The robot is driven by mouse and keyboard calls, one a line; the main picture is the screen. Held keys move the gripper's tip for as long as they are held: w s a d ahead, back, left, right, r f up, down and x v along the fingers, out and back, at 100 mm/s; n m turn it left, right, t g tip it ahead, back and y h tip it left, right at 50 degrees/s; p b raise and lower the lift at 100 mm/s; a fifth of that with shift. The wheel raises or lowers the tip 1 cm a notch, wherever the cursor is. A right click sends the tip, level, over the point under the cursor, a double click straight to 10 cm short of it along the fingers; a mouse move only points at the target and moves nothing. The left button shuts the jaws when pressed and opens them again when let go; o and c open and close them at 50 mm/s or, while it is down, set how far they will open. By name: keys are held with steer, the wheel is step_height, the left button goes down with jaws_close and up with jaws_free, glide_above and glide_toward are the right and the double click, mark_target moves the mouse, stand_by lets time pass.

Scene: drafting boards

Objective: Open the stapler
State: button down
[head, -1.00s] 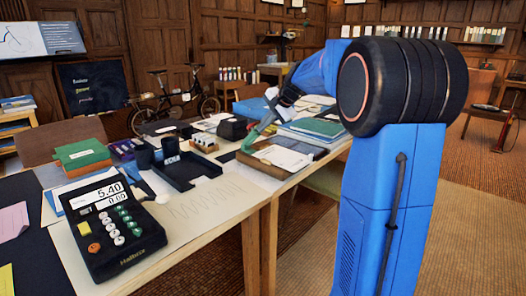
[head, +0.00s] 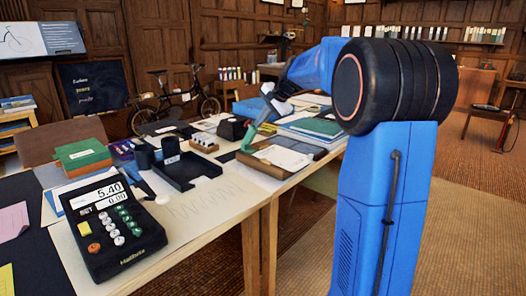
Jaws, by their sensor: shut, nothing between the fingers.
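A small green, slanting object (head: 249,136), which looks like the stapler, is at the left end of the open tray on the long table. Its upper part leans up towards my gripper, but it is too small to tell how far its arm is lifted from its base. My gripper (head: 260,122) is shut and empty, pointing down at the top of the green object. I cannot tell whether they touch. The fingertips are small and dark and partly merge with the things behind.
The shallow wooden tray (head: 283,158) holds white paper. Green and blue folders (head: 315,127) lie behind it. The paper sheet (head: 205,208) in front is mostly bare.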

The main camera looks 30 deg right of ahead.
steer(key=shift+r, duration=0.1)
steer(key=shift+w+a+r, duration=0.25)
steer(key=shift+w+r, duration=0.25)
steer(key=shift+w, duration=0.3)
steer(key=shift+w+a+r, duration=0.2)
steer(key=shift+w, duration=0.25)
steer(key=shift+w+a+r, duration=0.15)
steer(key=shift+w, duration=0.3)
